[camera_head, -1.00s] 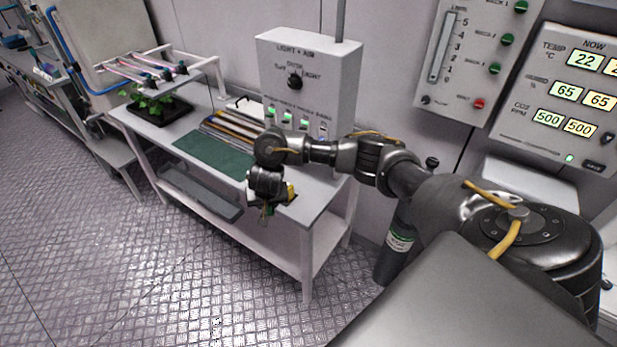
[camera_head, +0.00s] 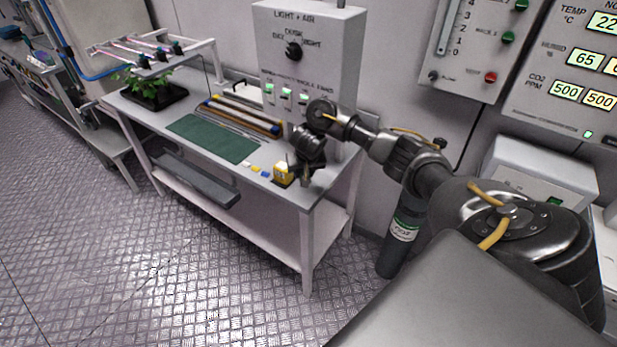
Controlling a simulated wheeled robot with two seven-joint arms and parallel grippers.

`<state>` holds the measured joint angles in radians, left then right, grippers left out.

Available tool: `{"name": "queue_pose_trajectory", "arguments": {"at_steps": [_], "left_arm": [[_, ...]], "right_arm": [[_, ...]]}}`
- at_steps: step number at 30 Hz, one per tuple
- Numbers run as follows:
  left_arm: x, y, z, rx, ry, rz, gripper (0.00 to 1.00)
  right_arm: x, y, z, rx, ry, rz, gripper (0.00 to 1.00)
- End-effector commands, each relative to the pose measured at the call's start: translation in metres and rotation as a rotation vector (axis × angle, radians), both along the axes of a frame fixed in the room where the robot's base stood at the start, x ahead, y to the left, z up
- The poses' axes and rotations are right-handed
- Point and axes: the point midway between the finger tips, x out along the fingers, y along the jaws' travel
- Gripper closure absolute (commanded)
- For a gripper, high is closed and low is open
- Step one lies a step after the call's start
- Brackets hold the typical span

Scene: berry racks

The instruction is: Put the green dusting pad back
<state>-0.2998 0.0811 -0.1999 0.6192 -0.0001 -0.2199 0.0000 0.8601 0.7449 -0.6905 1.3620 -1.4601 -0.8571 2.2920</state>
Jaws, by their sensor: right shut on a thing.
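My right gripper (camera_head: 303,177) hangs over the right end of the white bench, next to a small yellow block (camera_head: 282,174). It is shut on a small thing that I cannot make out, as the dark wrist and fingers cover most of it. I cannot pick out the green dusting pad for certain. A flat dark green mat (camera_head: 214,138) lies on the bench to the left of the gripper, apart from it. My left gripper is not in view.
The white bench (camera_head: 180,114) bears a tray with long bars (camera_head: 240,117) and a potted plant (camera_head: 155,92). Small yellow and blue pieces (camera_head: 261,172) lie by the front edge. A control box (camera_head: 306,60) stands behind. A grey cylinder (camera_head: 399,240) stands right of the bench.

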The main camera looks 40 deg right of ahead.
Motion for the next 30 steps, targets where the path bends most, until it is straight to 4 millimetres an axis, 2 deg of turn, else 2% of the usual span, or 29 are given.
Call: {"name": "queue_pose_trajectory", "arguments": {"at_steps": [1,2,11,17,21,29,30], "left_arm": [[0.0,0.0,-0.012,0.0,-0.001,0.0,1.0],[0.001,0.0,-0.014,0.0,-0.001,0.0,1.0],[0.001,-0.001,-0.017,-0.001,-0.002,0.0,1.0],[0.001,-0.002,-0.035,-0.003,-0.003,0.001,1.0],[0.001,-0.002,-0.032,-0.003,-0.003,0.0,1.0],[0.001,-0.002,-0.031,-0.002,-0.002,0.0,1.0],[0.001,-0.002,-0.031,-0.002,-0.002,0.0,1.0]], "right_arm": [[0.0,-0.005,-0.011,0.001,0.0,-0.002,0.86],[0.0,-0.007,-0.012,0.002,-0.001,-0.002,0.86],[0.0,-0.013,-0.016,0.0,0.0,0.0,0.86],[0.0,-0.017,-0.042,0.0,0.003,0.001,0.86],[0.0,-0.018,-0.05,0.0,0.0,0.0,0.86],[0.0,-0.017,-0.051,0.0,0.0,0.0,0.86],[0.001,-0.017,-0.051,0.0,0.0,0.0,0.64]]}}
